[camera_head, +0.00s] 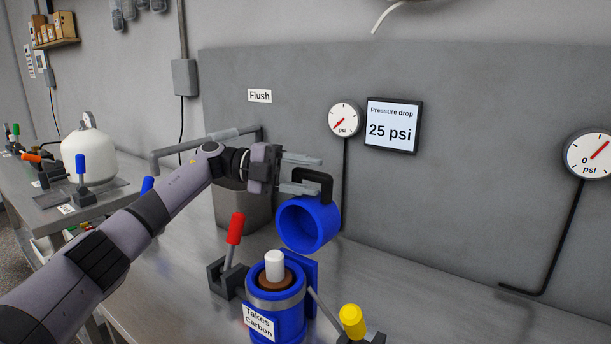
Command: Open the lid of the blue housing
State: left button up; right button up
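The blue housing (290,321) stands on the bench at the lower middle, labelled "Takes Carbon". Its top is uncovered, showing a white cylinder (275,264) in a brown ring. The blue lid (308,225) is swung up above and behind the housing, its round face toward me. A black handle (325,188) is on the lid's far upper side. My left gripper (307,174) is at this handle, its two grey fingers apart, one above the handle bar and the lower one by the loop. Contact is unclear. My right gripper is out of view.
A red-handled valve (234,230) stands left of the housing and a yellow-handled one (352,321) right of it. A grey bin (240,208) sits behind my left arm. A grey panel with a pressure display (392,126) and gauges rises behind. The bench at right is clear.

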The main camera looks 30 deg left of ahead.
pick_arm(q)
jog(key=b+v, duration=0.1)
jog(key=v, duration=0.6)
jog(key=shift+b, duration=0.35)
jog(key=shift+f, duration=0.1)
